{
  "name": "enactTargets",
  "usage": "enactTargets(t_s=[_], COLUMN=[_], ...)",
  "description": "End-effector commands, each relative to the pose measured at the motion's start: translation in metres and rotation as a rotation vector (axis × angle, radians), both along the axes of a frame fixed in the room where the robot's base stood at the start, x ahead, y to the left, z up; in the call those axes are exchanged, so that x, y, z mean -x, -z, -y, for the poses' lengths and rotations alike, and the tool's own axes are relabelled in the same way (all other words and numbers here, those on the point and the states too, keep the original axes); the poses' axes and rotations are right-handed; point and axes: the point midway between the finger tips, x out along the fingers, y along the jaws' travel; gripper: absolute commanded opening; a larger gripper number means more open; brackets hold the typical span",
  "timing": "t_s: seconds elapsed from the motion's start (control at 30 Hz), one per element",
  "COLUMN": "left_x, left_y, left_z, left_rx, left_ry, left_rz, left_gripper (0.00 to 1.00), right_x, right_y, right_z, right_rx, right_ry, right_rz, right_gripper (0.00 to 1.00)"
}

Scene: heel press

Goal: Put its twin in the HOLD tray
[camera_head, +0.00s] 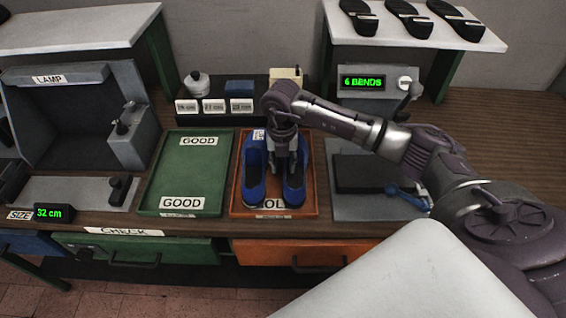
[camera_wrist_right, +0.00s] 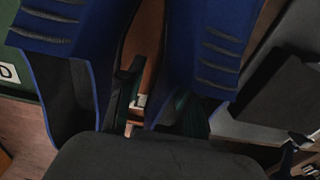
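Two matching blue shoes lie side by side in the orange HOLD tray, the left shoe (camera_head: 253,172) and the right shoe (camera_head: 294,190). The tray (camera_head: 273,213) has its label partly covered, with only some letters showing. In the right wrist view the left shoe (camera_wrist_right: 75,45) and right shoe (camera_wrist_right: 212,45) flank the gripper (camera_wrist_right: 152,105). My left gripper is out of view.
The green GOOD tray (camera_head: 154,185) is empty to the left. A grey press (camera_head: 372,185) with a dark pad and blue handle is to the right. A lamp box (camera_head: 70,115) and size gauge (camera_head: 75,192) stand at left. Dark soles (camera_head: 405,18) lie on the back-right shelf.

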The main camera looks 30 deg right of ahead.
Motion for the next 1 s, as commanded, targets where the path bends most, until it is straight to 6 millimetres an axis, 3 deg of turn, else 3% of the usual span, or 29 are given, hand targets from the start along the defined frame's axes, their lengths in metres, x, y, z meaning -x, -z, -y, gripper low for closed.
enactTargets(t_s=[0.17,0.6,0.77,1.0], left_x=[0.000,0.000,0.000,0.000], left_y=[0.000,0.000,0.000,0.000], left_z=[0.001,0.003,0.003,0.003], left_rx=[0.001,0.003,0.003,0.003], left_ry=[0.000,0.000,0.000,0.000], left_rz=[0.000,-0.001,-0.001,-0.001], left_gripper=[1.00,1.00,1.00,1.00], right_x=[-0.002,-0.003,-0.002,-0.002], right_y=[-0.018,-0.105,-0.118,-0.121], right_z=[0.000,-0.002,-0.002,-0.002], right_rx=[0.000,0.000,-0.001,0.000], right_ry=[0.001,0.000,0.001,0.001], right_rz=[0.005,0.007,0.004,0.002], right_gripper=[0.35,0.35,0.35,0.35])
